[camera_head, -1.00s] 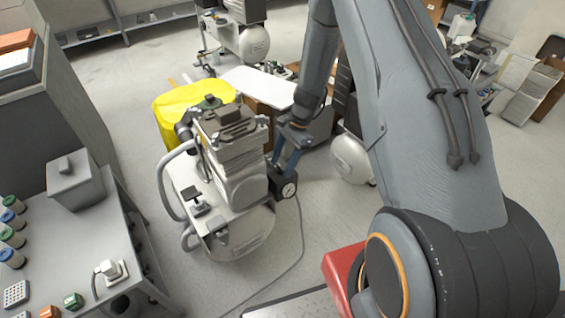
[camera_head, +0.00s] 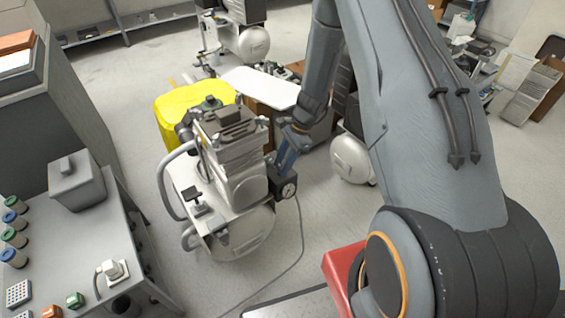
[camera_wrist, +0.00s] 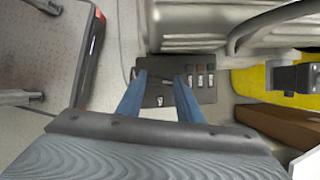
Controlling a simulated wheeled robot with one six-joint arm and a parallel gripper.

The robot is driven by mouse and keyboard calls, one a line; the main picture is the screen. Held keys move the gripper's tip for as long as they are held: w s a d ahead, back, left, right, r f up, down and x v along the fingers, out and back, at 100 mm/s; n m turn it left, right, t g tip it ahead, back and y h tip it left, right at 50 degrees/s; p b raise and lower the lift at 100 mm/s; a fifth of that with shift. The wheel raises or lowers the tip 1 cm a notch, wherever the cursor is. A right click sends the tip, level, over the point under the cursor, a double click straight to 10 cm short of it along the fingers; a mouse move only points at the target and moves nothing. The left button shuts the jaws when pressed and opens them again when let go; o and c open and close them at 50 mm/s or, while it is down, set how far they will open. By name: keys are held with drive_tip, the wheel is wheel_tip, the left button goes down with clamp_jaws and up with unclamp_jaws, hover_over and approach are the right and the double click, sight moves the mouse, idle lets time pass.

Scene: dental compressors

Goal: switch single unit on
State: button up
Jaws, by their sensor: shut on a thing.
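The single compressor unit (camera_head: 240,245) stands on the floor left of my arm, with a pale tank, ribbed grey head and handle. A dark control box with a round gauge (camera_head: 287,190) sits on its right side. My gripper (camera_head: 281,172) reaches down to this box from above. In the wrist view the dark switch panel (camera_wrist: 207,95) lies under the fingertips, with several small switches at right. My gripper's blue fingers (camera_wrist: 161,79) stand apart, shut on a small switch part between them. The part is mostly dark and its exact position is hard to tell.
A yellow cover (camera_head: 180,105) and a white-topped table (camera_head: 262,87) stand behind the unit. Another white tank (camera_head: 350,158) is to the right. A workbench (camera_head: 95,235) with a grey box fills the left. A cable runs over the floor.

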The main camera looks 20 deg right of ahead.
drive_tip(key=m, duration=0.2)
drive_tip(key=m+t, duration=0.1)
drive_tip(key=shift+s+m+t, duration=0.15)
drive_tip(key=shift+m+t, duration=0.15)
drive_tip(key=shift+m, duration=0.1)
drive_tip(key=m+t+b, duration=0.1)
drive_tip(key=m+b, duration=0.1)
drive_tip(key=m, duration=0.1)
drive_tip(key=shift+f+m+h, duration=0.1)
drive_tip(key=shift+m+h, duration=0.2)
drive_tip(key=m+t+b, duration=0.1)
drive_tip(key=m+b, duration=0.1)
drive_tip(key=b, duration=0.3)
drive_tip(key=m+t+h+b, duration=0.1)
drive_tip(key=m+b, duration=0.2)
drive_tip(key=b, duration=0.1)
drive_tip(key=shift+s+a+f+m+h+b, duration=0.1)
drive_tip(key=shift+s+a+m+h+b, duration=0.1)
drive_tip(key=shift+m+h+b, duration=0.15)
drive_tip(key=m+h+b, duration=0.1)
drive_tip(key=m+b, duration=0.1)
drive_tip(key=b, duration=0.2)
drive_tip(key=shift+m, duration=0.25)
drive_tip(key=shift+r+b, duration=0.2)
drive_tip(key=shift+b, duration=0.25)
drive_tip(key=shift+a, duration=0.1)
drive_tip(key=o, duration=1.1)
